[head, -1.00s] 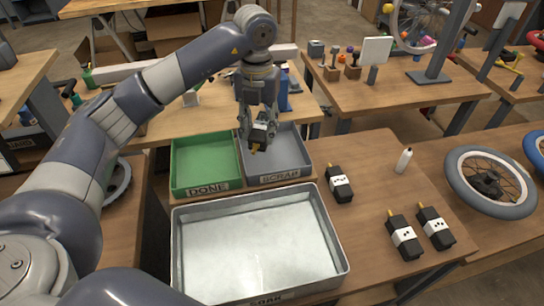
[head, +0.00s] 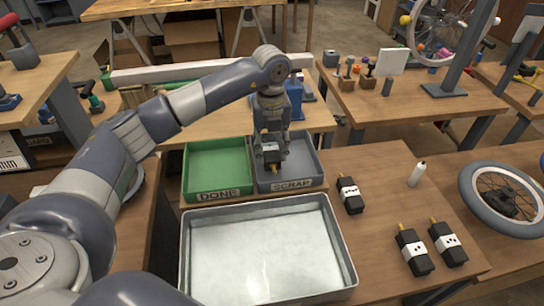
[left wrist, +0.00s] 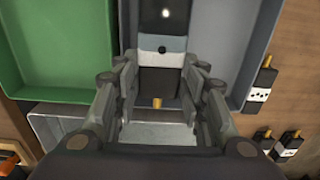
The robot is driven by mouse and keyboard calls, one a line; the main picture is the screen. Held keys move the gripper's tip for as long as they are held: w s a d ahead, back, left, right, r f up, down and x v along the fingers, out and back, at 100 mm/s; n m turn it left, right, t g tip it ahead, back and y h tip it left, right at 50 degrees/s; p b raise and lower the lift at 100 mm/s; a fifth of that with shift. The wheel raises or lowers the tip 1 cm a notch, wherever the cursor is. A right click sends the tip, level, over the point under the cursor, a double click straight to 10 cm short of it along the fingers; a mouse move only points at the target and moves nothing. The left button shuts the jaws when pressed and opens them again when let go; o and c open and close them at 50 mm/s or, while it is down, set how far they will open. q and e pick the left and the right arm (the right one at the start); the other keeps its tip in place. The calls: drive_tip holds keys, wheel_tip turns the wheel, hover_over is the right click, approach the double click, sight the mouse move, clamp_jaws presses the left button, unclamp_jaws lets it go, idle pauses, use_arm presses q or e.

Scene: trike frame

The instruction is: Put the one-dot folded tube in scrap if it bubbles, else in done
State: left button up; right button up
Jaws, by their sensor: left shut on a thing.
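My left gripper (head: 271,138) is shut on a black folded tube (head: 271,155) with a white band and a brass valve. In the left wrist view the held tube (left wrist: 163,70) shows one dot on its band, and the gripper (left wrist: 162,85) has a finger on each side of it. The tube is over the grey scrap tray (head: 310,150); I cannot tell whether it touches the tray floor. The green done tray (head: 218,160) is to the left and looks empty. A large metal tray (head: 262,201) stands in front. My right gripper is not in view.
Several other black folded tubes lie on the table at right: one (head: 350,194) near the metal tray, a pair (head: 413,251) further front. A white bottle (head: 417,174) stands nearby, beside a wheel (head: 505,198). The table between the bottle and tubes is clear.

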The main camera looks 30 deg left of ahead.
sight(271, 153)
use_arm(q)
drive_tip(key=shift+f, duration=1.6)
drive_tip(key=shift+f, duration=0.2)
drive_tip(key=o, duration=1)
drive_tip(key=shift+c, duration=0.2)
drive_tip(key=shift+r, duration=0.1)
wheel_tip(271, 153, up, 12)
drive_tip(key=shift+b, duration=0.35)
drive_tip(key=shift+s, duration=0.1)
